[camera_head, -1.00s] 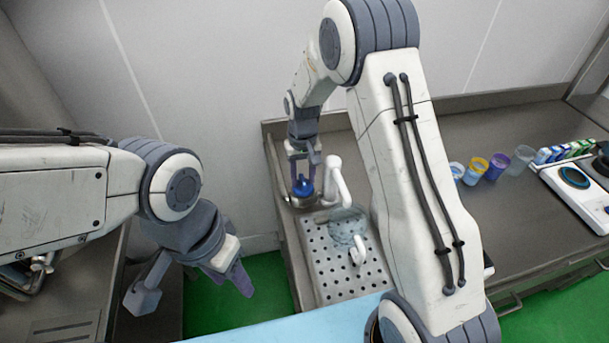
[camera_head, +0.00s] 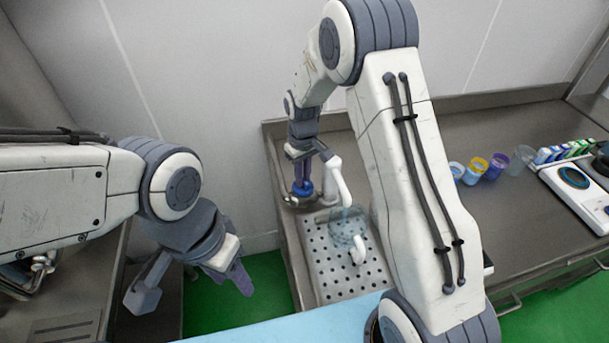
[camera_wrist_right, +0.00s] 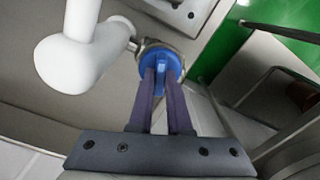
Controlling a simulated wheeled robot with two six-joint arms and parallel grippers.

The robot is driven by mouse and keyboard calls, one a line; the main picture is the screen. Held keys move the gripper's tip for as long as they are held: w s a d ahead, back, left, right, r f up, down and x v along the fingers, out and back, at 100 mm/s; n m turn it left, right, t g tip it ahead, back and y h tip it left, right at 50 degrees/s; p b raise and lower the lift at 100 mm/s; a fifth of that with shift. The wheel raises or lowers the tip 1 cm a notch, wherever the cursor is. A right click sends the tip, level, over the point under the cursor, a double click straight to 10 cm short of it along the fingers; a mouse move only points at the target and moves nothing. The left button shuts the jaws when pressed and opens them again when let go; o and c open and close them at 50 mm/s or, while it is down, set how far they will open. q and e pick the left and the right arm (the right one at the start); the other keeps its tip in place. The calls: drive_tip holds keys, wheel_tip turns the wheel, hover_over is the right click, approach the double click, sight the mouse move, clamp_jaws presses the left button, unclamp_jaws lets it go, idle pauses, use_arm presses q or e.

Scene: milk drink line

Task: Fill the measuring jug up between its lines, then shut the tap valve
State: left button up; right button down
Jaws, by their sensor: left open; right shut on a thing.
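The tap (camera_head: 338,180) has a white curved spout over a perforated drain tray (camera_head: 326,271). Its blue valve knob (camera_head: 302,190) also shows in the right wrist view (camera_wrist_right: 160,55). My right gripper (camera_head: 302,181) is shut on the knob's raised bar, with one finger on each side (camera_wrist_right: 161,78). The clear measuring jug (camera_head: 346,232) stands on the tray below the spout, handle toward me. A bluish streak runs from the spout into the jug. Its lines and liquid level are too small to read. My left gripper (camera_head: 193,288) is open and empty, left of the tray.
Several coloured cups (camera_head: 476,168) stand on the steel counter (camera_head: 520,215) at the right. My right arm hides part of the counter.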

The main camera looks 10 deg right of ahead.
drive_tip(key=n, duration=0.5)
drive_tip(key=shift+n, duration=0.3)
idle(0.4)
drive_tip(key=c, duration=0.9)
unclamp_jaws()
drive_tip(key=shift+o, duration=0.2)
wheel_tip(320, 180, up, 10)
drive_tip(key=b, duration=0.1)
drive_tip(key=shift+r+b, duration=0.25)
drive_tip(key=shift+b, duration=0.1)
